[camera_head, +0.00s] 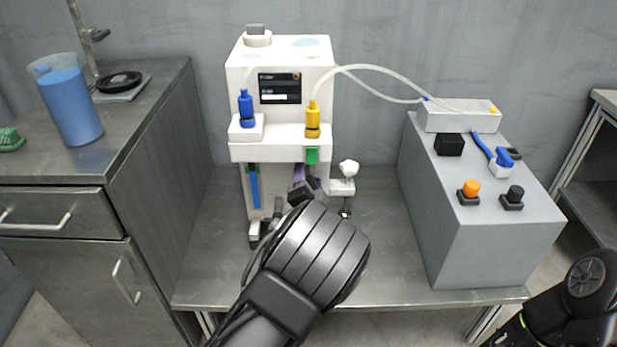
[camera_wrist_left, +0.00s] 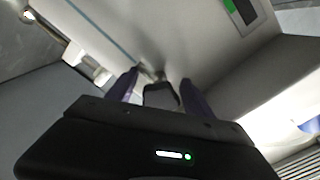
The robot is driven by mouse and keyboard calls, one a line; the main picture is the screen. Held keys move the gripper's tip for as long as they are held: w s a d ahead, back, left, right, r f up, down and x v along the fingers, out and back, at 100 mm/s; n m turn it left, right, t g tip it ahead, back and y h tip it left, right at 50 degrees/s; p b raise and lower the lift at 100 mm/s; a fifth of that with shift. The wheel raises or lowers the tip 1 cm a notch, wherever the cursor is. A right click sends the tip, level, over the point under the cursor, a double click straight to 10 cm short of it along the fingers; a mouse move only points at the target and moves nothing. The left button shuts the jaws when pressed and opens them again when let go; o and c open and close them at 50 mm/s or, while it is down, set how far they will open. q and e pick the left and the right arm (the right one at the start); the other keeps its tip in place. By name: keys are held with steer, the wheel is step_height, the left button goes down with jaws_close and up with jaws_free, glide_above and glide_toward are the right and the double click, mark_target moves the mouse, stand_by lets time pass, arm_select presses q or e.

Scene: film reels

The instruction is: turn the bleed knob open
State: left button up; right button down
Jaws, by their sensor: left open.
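A white machine (camera_head: 279,138) stands at the back of the metal bench. My left gripper (camera_head: 303,180) is at its lower front, mostly hidden behind my own wrist in the head view. In the left wrist view, my left gripper (camera_wrist_left: 160,80) is open, with one purple finger on each side of a small dark knob-like block (camera_wrist_left: 160,96). A metallic piece shows just beyond the block. I cannot tell whether the fingers touch the block or whether it is the bleed knob. A white lobed knob (camera_head: 349,168) sits on a bracket at the machine's right side, right of the gripper.
A blue bottle (camera_head: 246,106) and a yellow bottle (camera_head: 312,119) stand on the machine's ledge. A grey box (camera_head: 480,235) with buttons stands on the right. A hose (camera_head: 385,72) arches between machine and box. A blue beaker (camera_head: 71,108) stands on the left cabinet.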

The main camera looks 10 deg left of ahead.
arm_select(q)
steer(key=p+v, duration=0.1)
steer(key=v, duration=0.7)
steer(key=shift+p, duration=0.4)
steer(key=shift+w, duration=0.1)
